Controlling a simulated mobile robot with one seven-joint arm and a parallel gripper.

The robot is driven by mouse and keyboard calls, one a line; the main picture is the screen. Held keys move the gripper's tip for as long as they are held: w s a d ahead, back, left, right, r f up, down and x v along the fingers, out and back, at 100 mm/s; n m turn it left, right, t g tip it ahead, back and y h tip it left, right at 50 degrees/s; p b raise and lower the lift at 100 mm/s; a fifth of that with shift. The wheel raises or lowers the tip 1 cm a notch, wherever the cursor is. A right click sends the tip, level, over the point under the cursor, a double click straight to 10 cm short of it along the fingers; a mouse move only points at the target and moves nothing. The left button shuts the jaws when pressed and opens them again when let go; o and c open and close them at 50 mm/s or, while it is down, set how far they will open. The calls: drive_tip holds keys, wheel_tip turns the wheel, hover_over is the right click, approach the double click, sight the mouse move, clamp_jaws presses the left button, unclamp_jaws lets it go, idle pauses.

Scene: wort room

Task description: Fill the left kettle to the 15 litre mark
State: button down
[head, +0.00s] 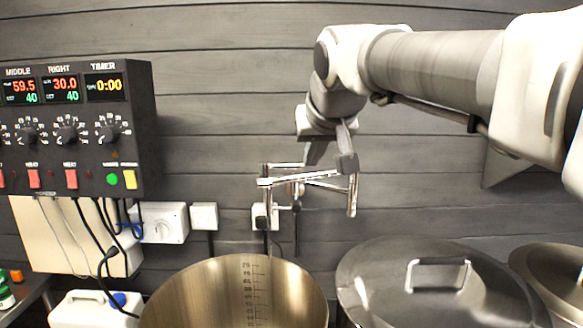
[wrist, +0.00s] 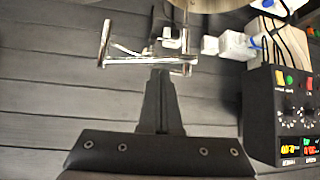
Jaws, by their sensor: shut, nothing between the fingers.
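The left kettle (head: 190,300) is the open steel pot at the bottom of the head view, with a dark litre scale (head: 250,290) on its inner wall. Its lower inside is cut off, so I see no water level and no 15 litre mark. A jointed metal filler pipe (head: 312,181) on the wall stands above and behind the kettle, and its bars also cross the wrist view (wrist: 140,61). My gripper (head: 346,162) is shut and empty, close to the pipe. In the wrist view its dark fingers (wrist: 159,78) reach the pipe's bar; I cannot tell whether they touch it.
A control box (head: 80,130) with displays, knobs and switches hangs at the left. A white canister (head: 95,308) is at lower left. Sockets and cables line the wall.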

sight(299, 164)
drive_tip(key=w+f+p, duration=0.1)
drive_tip(key=w, duration=0.2)
drive_tip(key=w+a+f, duration=0.1)
drive_tip(key=w+f, duration=0.1)
drive_tip(key=w, duration=0.2)
drive_tip(key=w+a+f+p, duration=0.1)
drive_tip(key=w+f, duration=0.1)
drive_tip(key=w, duration=0.1)
drive_tip(key=shift+w+f+p, duration=0.15)
drive_tip(key=shift+f+p, duration=0.05)
drive_tip(key=shift+p, duration=0.1)
drive_tip(key=shift+w+a+r+p, duration=0.15)
drive_tip(key=shift+w+p, duration=0.15)
drive_tip(key=shift+w, duration=0.55)
drive_tip(key=shift+w+d, duration=0.2)
drive_tip(key=shift+w, duration=0.9)
drive_tip(key=shift+s+d, duration=0.1)
